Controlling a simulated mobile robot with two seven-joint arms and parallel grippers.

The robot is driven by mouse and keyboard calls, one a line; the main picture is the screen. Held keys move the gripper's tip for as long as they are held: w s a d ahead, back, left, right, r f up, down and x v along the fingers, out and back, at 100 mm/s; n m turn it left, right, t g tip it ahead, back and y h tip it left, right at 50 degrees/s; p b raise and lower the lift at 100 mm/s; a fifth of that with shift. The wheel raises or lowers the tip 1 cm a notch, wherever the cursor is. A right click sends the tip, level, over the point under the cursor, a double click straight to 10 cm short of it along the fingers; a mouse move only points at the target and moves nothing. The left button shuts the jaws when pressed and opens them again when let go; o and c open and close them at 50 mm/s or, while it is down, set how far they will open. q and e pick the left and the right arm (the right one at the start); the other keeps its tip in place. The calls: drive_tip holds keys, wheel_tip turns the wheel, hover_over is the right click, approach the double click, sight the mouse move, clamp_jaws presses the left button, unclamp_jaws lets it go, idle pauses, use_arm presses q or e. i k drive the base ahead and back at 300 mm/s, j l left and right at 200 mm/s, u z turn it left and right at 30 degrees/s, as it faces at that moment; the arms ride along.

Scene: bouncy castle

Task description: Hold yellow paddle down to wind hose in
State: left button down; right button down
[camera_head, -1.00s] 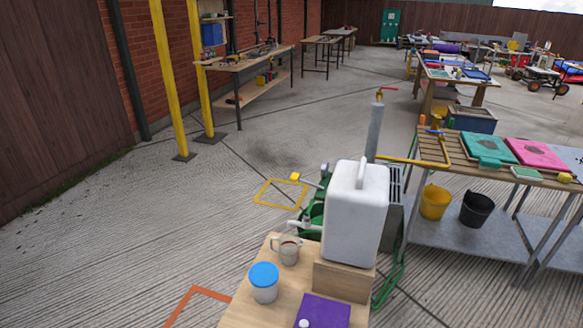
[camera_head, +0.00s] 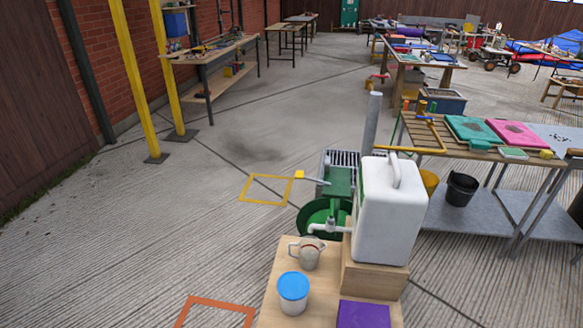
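The small yellow paddle (camera_head: 299,174) sits at the end of a thin grey lever, left of a green box (camera_head: 340,181). A round green drum (camera_head: 312,219), which looks like a hose reel, stands below the box, partly hidden behind a white container (camera_head: 389,212) and its tap. The paddle looks raised above the floor, though its exact tilt is too small to tell. I cannot make out the hose now. Neither of my grippers is in view.
A wooden stand (camera_head: 272,312) in front holds the container, a jug (camera_head: 308,253), a blue-lidded tub (camera_head: 293,292) and a purple block (camera_head: 363,315). A slatted table (camera_head: 422,148) stands right. Yellow (camera_head: 248,188) and orange (camera_head: 216,301) outlines mark the floor. Open concrete lies left.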

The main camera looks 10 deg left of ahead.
sight(299, 174)
drive_tip(key=j+z, duration=0.2)
drive_tip(key=j, duration=0.4)
drive_tip(key=j+z, duration=0.15)
drive_tip(key=j, duration=0.4)
drive_tip(key=k+j+z, duration=0.2)
drive_tip(key=j, duration=0.4)
drive_tip(key=j+z, duration=0.3)
drive_tip(key=j, duration=0.6)
drive_tip(key=i+j+z, duration=0.2)
drive_tip(key=j, duration=0.25)
drive_tip(key=j+z, duration=0.15)
drive_tip(key=j, duration=0.25)
drive_tip(key=i+j+z, duration=0.5)
drive_tip(key=i+j, duration=0.2)
drive_tip(key=j, duration=0.3)
